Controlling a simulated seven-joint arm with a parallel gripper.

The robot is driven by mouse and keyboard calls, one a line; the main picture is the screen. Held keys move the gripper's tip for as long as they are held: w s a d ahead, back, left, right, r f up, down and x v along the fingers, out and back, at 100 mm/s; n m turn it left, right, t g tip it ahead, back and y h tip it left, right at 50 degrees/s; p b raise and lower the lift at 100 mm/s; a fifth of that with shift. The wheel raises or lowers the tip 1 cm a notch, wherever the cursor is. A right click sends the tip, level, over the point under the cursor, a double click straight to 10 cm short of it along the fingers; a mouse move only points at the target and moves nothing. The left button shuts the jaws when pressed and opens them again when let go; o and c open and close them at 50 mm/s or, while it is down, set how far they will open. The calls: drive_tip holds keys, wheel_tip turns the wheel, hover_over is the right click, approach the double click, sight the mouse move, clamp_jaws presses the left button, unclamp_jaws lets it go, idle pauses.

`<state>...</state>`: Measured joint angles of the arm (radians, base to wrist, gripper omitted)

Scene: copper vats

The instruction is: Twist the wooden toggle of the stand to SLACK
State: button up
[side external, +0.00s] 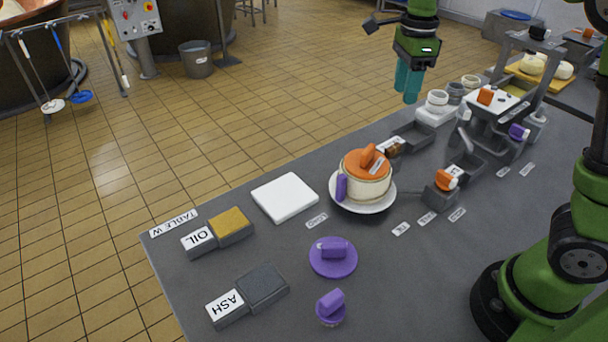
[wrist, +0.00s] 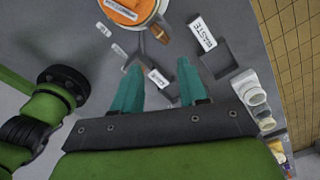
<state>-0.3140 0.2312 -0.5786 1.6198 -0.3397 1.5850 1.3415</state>
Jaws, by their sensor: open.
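A brown wooden toggle (side external: 394,150) shows behind the right edge of the round white stand (side external: 364,206). It also shows in the wrist view (wrist: 160,34) at the top, beside the orange lid (wrist: 128,10). The stand bears a cream round body (side external: 366,185) with an orange top and handle. I cannot read which setting the toggle points to. My gripper (side external: 408,82) has teal fingers pointing down, above the far edge of the table and well apart from the toggle. In the wrist view, my gripper (wrist: 157,82) is open with nothing between the fingers.
Grey trays (side external: 412,136) and a frame with orange and purple handles (side external: 490,98) stand right of the stand. Purple knobs (side external: 333,258), a white slab (side external: 285,197) and OIL and ASH blocks (side external: 248,295) lie nearer. Small pots (side external: 437,101) stand near my gripper.

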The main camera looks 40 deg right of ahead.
drive_tip(key=s+a+n+t+y, duration=0.2)
drive_tip(key=s+a+n+t, duration=0.5)
drive_tip(key=s+n, duration=0.8)
drive_tip(key=a+r+n, duration=0.1)
drive_tip(key=a+n, duration=0.2)
drive_tip(key=n, duration=0.2)
drive_tip(key=shift+s, duration=0.2)
drive_tip(key=shift+f, duration=0.15)
